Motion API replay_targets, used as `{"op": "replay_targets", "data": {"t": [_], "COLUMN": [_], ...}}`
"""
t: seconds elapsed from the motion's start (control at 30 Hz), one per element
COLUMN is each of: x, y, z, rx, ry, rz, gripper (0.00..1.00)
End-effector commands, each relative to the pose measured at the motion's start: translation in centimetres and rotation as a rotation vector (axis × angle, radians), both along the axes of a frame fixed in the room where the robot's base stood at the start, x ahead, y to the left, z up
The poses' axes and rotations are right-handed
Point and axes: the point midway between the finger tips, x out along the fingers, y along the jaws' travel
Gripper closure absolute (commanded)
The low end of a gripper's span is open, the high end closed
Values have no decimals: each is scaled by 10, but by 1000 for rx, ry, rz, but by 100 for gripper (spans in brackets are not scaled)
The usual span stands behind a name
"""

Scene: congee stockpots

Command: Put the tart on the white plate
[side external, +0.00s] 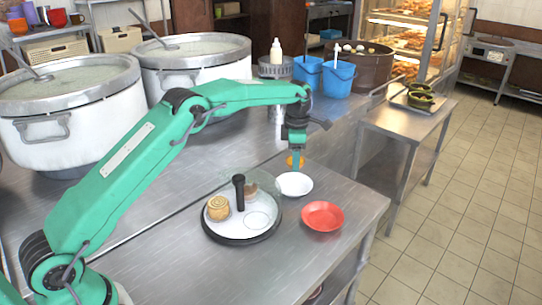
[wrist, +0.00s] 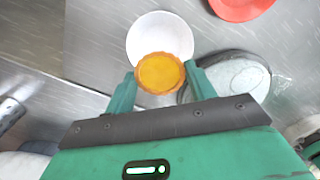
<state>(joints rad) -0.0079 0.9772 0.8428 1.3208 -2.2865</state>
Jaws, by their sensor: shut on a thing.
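The tart (wrist: 160,73) is round with a yellow-orange filling and a brown crust. It sits between the two fingertips of my gripper (wrist: 160,88), which is shut on it. In the side external view the tart (side external: 295,161) shows just behind the fingers of my gripper (side external: 296,165). The white plate (side external: 294,185) lies on the steel counter and looks empty. In the wrist view the white plate (wrist: 160,32) is partly covered by the tart. The height of the tart above the counter is hard to tell.
A red plate (side external: 322,216) lies right of the white plate. A round dark-rimmed tray (side external: 232,236) with a black handle and a rolled pastry (side external: 218,207) stands to the left. Large stockpots (side external: 75,110) and blue buckets (side external: 338,78) stand farther back.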

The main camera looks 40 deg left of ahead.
Motion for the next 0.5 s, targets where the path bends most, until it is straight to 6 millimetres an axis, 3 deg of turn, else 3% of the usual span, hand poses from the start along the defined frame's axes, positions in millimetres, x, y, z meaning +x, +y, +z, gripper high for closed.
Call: {"op": "replay_targets", "data": {"t": [0.5], "x": [0], "y": [0], "z": [-37], "rx": [0], "ry": [0], "rz": [0], "gripper": [67]}}
